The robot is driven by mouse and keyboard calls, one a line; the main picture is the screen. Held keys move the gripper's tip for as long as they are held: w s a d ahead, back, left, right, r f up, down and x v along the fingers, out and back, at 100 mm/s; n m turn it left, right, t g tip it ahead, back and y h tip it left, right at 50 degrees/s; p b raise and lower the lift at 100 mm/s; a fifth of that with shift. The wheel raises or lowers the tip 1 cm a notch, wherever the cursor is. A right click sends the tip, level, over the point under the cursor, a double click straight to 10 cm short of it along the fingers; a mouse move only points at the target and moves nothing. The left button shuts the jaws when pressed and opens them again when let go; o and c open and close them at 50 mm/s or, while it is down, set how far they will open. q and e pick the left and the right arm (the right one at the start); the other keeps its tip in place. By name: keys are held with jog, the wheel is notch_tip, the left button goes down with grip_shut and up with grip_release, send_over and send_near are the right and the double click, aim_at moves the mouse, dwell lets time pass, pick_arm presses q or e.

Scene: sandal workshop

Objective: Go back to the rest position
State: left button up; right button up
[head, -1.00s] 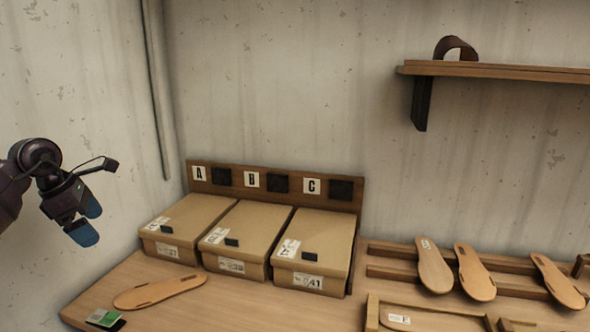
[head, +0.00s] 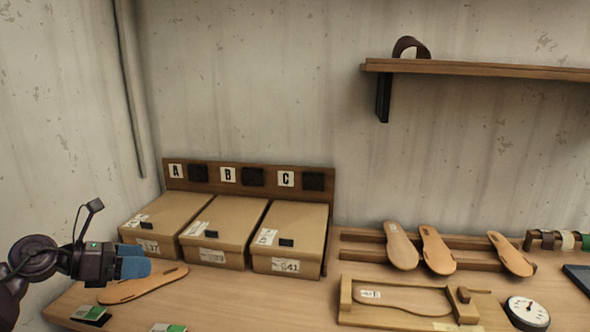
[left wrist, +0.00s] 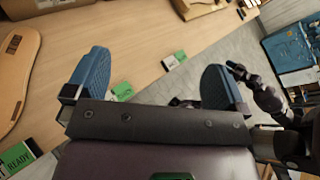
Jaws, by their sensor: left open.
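My left gripper (head: 133,262) shows at the left of the head view, with dark arm links and blue fingertips. In the left wrist view its two blue fingers (left wrist: 155,85) stand wide apart with nothing between them. In the head view it hides part of a tan sole (head: 150,286) that lies on the bench; whether they touch cannot be told there. The sole also shows at the left edge of the left wrist view (left wrist: 18,75), apart from the fingers. My right gripper cannot be made out in the head view.
Three cardboard boxes (head: 220,233) stand under the A, B, C board (head: 250,179). Soles lean on a wooden rack (head: 360,251). A wooden jig (head: 345,306) and a round dial (head: 527,312) are at the right. Green-labelled cards (head: 91,314) lie near the front edge. A shelf (head: 480,69) hangs above.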

pick_arm(q)
jog(key=s+f+m+t+y, duration=0.2)
jog(key=s+f+m+y, duration=0.55)
jog(key=m, duration=1.05)
jog(key=s+f+m+t+y, duration=0.3)
jog(key=s+f+m+y, duration=0.5)
jog(key=m, duration=0.9)
jog(key=s+d+f+n+g+h, duration=0.25)
jog(key=s+d+g, duration=0.2)
jog(key=s, duration=0.25)
jog(key=s+d+f+n+g+h, duration=0.1)
jog(key=s+d+f+n+g, duration=0.3)
jog(key=s, duration=0.3)
jog(key=w+f+m+t+b, duration=0.1)
jog(key=w+f+t+b, duration=0.2)
jog(key=f, duration=0.7)
jog(key=w+f+t+b, duration=0.3)
jog(key=f+b, duration=0.4)
jog(key=f, duration=0.3)
jog(key=shift+w+f+m+h, duration=0.25)
jog(key=shift+w+m+h, duration=0.05)
jog(key=shift+w+m, duration=0.1)
pick_arm(e)
notch_tip(320, 180, down, 11)
jog(key=s, duration=0.1)
jog(key=shift+r+g, duration=0.15)
jog(key=shift+g, duration=0.15)
